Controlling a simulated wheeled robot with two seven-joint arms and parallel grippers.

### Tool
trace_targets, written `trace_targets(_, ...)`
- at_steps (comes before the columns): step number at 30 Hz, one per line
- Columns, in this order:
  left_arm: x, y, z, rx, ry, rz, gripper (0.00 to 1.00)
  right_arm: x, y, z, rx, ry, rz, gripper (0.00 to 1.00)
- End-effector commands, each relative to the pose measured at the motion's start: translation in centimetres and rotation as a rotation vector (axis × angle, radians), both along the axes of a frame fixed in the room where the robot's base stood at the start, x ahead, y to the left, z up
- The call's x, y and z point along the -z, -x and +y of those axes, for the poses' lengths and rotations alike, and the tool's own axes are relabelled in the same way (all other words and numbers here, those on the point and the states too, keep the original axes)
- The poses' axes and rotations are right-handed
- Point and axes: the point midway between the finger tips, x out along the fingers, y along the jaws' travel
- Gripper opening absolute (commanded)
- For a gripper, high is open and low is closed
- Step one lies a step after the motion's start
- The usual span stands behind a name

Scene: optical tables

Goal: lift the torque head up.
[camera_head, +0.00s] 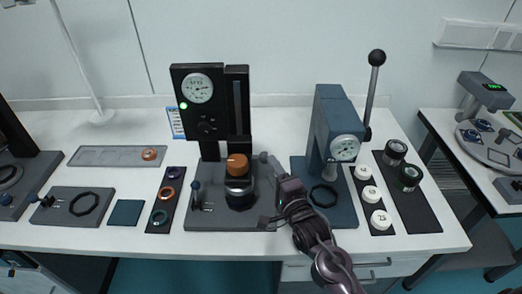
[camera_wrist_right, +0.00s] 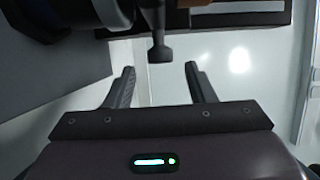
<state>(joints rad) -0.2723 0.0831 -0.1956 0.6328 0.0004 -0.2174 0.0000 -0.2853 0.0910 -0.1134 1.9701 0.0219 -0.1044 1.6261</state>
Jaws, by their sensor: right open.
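The torque tester (camera_head: 210,95) is a black upright unit with a round gauge and a green light. Its dark torque head (camera_head: 239,143) sits low on the column, just above an orange cap (camera_head: 237,161) on a dark round container (camera_head: 239,194). My right gripper (camera_head: 264,189) is open to the right of the container, its fingers pointing left. In the right wrist view, my open fingers (camera_wrist_right: 159,71) are apart and empty. A dark stubby knob (camera_wrist_right: 160,50) shows just beyond the gap between them. My left gripper is out of view.
A blue-grey lever press (camera_head: 335,130) with a tall handle stands close right of my arm. White caps (camera_head: 371,194) and dark jars (camera_head: 408,177) lie farther right. Rings on a dark strip (camera_head: 165,195) and a teal mat (camera_head: 126,213) lie left.

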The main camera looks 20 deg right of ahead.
Motion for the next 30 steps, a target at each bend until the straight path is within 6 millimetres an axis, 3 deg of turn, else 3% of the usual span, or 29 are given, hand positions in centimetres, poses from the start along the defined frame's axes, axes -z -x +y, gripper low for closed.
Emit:
trace_targets(3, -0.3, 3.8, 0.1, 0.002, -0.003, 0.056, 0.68, -0.4, -2.1, 0.2, 0.000, 0.001, -0.001, 0.50)
trace_targets(7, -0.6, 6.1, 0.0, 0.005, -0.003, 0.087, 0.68, -0.4, -4.1, 0.5, 0.000, 0.002, -0.001, 0.50)
trace_targets(11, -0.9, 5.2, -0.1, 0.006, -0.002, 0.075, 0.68, -0.2, -5.6, 0.7, 0.000, 0.002, 0.000, 0.50)
trace_targets(17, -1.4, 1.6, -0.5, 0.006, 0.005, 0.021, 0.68, -0.1, -6.4, 0.7, 0.000, 0.002, 0.001, 0.50)
trace_targets(23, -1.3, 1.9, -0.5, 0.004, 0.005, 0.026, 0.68, 0.0, -6.4, 0.7, 0.000, 0.002, 0.002, 0.50)
trace_targets(30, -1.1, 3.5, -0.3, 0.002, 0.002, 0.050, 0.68, 0.0, -6.4, 0.7, 0.000, 0.002, 0.002, 0.18)
